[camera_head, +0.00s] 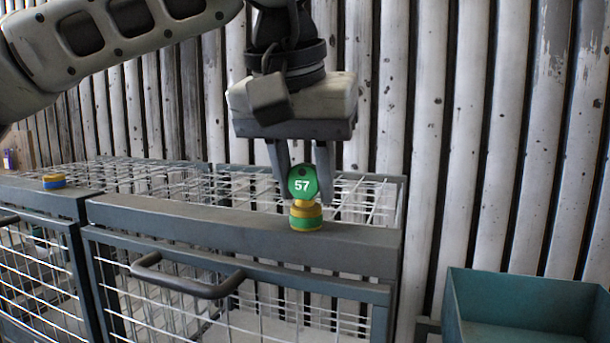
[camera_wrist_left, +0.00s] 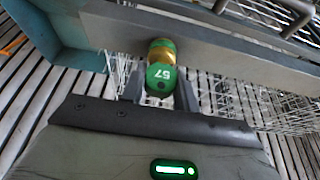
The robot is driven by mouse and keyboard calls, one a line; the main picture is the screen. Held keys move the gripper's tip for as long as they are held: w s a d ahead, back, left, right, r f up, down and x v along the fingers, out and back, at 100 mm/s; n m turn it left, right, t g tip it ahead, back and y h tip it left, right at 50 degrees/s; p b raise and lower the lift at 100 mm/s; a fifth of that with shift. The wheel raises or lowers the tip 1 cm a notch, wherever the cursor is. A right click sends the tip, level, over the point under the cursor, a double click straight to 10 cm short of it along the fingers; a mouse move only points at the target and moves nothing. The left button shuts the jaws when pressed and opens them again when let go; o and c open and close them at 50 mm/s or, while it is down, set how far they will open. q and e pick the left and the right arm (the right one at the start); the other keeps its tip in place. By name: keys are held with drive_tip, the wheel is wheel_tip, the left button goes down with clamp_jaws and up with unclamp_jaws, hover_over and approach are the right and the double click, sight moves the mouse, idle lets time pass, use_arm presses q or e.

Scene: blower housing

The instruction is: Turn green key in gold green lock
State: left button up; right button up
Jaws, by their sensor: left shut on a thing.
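The green key (camera_head: 303,182) has a round head marked 57 and stands upright in the gold and green lock (camera_head: 306,216) on the cage's top front rail. My left gripper (camera_head: 304,190) points down over the lock, with its fingers on either side of the key head. It is shut on the key. In the left wrist view the green key (camera_wrist_left: 160,78) sits between the fingertips (camera_wrist_left: 160,88), against the gold and green lock (camera_wrist_left: 162,50). The key's shaft is mostly hidden by its head and the lock. My right gripper is in neither view.
The wire cage (camera_head: 240,236) has a dark door handle (camera_head: 187,279) at its front. A blue and yellow lock (camera_head: 54,181) sits on the rail at left. A teal bin (camera_head: 525,310) stands at lower right. A corrugated wall (camera_head: 455,120) rises behind.

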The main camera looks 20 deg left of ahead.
use_arm(q)
drive_tip(key=shift+r+m+p, duration=0.1)
drive_tip(key=shift+m+p, duration=0.3)
drive_tip(key=shift+p, duration=0.05)
drive_tip(key=m+h+p, duration=0.1)
drive_tip(key=m+p, duration=0.1)
drive_tip(key=m, duration=0.1)
drive_tip(key=shift+m+h, duration=0.3)
drive_tip(key=shift+m, duration=0.3)
drive_tip(key=shift+m+g+h+p, duration=0.3)
drive_tip(key=shift+m+g+p, duration=0.1)
drive_tip(key=shift+m, duration=0.2)
drive_tip(key=m+h, duration=0.1)
drive_tip(key=m, duration=0.2)
drive_tip(key=shift+w+g, duration=0.1)
drive_tip(key=shift+g, duration=0.3)
drive_tip(key=o, duration=1.1)
drive_tip(key=shift+c, duration=0.2)
